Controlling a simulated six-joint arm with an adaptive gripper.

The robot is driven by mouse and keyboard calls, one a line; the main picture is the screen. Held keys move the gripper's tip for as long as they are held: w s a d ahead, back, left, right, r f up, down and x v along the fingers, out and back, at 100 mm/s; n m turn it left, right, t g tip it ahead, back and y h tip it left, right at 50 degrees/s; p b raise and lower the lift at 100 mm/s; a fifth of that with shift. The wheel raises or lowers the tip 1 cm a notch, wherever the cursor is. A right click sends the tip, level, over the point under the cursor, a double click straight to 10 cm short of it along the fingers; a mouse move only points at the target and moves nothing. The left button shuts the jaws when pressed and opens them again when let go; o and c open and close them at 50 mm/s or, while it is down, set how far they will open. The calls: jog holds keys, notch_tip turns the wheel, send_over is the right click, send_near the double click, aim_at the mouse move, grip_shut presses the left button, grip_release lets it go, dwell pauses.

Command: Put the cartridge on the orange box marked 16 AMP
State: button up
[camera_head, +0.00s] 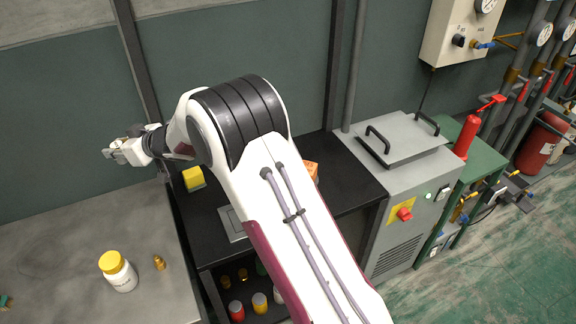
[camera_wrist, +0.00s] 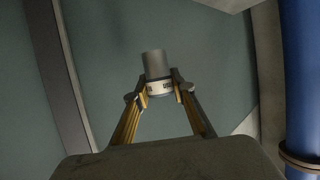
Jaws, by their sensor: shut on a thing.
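My gripper (camera_wrist: 160,87) is shut on the cartridge (camera_wrist: 154,63), a grey cylinder with a white printed band, pinched between the two fingertips. In the head view my gripper (camera_head: 112,152) is at the left, in front of the green wall and above the benches; the cartridge is hard to make out there. An orange box (camera_head: 312,169) sits on the black bench to the right, well away from my gripper. My arm hides most of the box, and its marking cannot be read.
A yellow block (camera_head: 193,178) stands on the black bench (camera_head: 345,185). A yellow-capped white bottle (camera_head: 119,275) and a small brass fitting (camera_head: 159,263) stand on the grey table (camera_head: 60,270). A grey machine (camera_head: 400,180) with a handled lid borders the bench at right.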

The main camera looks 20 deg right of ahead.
aim_at(116, 144)
notch_tip(116, 144, up, 9)
jog(key=shift+r, duration=0.15)
jog(key=s+d+m+t+h, duration=0.1)
jog(key=s+d, duration=0.2)
jog(key=d, duration=1.4)
jog(key=s+d+m+h, duration=0.1)
jog(key=s+d, duration=0.3)
jog(key=d, duration=1.3)
jog(key=s+d+h, duration=0.1)
jog(key=s+d, duration=0.9)
jog(key=d, duration=0.3)
jog(key=shift+m+t, duration=0.4)
jog(key=shift+a+f, duration=0.2)
jog(key=shift+f, duration=2.45)
jog(key=shift+f, duration=0.1)
jog(key=shift+f, duration=3.05)
